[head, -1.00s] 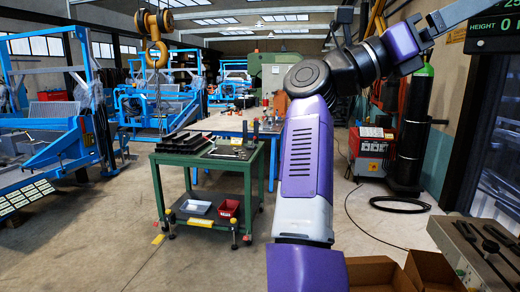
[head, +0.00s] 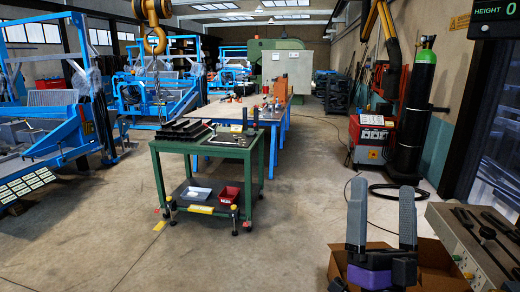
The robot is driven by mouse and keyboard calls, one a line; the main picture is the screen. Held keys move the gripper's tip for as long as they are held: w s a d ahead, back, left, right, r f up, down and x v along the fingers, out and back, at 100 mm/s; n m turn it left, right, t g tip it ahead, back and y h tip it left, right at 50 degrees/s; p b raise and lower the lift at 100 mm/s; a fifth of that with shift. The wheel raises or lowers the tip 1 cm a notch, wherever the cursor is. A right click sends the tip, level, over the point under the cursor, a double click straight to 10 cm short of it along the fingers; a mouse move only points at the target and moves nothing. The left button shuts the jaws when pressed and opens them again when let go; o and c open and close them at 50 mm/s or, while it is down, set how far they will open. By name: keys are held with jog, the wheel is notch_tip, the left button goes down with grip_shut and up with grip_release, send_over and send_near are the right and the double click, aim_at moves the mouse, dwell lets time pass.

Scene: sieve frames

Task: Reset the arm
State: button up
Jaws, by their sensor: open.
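My gripper (head: 381,219) shows at the lower right of the head view. Its two grey fingers point up and stand apart, with nothing between them. A purple band (head: 368,277) of my arm shows just below the fingers. The rest of my arm is out of view. The gripper is in front of an open cardboard box (head: 438,262) and hides part of it.
A green workbench (head: 208,146) with dark trays stands at centre left. A long blue-legged table (head: 228,108) is behind it. A grey bench (head: 458,240) with tools is at the right edge. A red machine (head: 371,138) and gas cylinder (head: 415,110) stand behind. Middle floor is clear.

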jog(key=s+f+n+g+y, duration=0.3)
jog(key=s+f+n+y, duration=0.4)
jog(key=f, duration=0.6)
jog(key=s+f+n+g, duration=0.1)
jog(key=s+f+g, duration=0.4)
jog(key=s, duration=1)
jog(key=s+f+n+g+h, duration=0.1)
jog(key=s+f+g, duration=0.4)
jog(key=s+f, duration=0.6)
jog(key=s, duration=0.3)
jog(key=shift+s+f+g, duration=0.35)
jog(key=shift+g, duration=0.05)
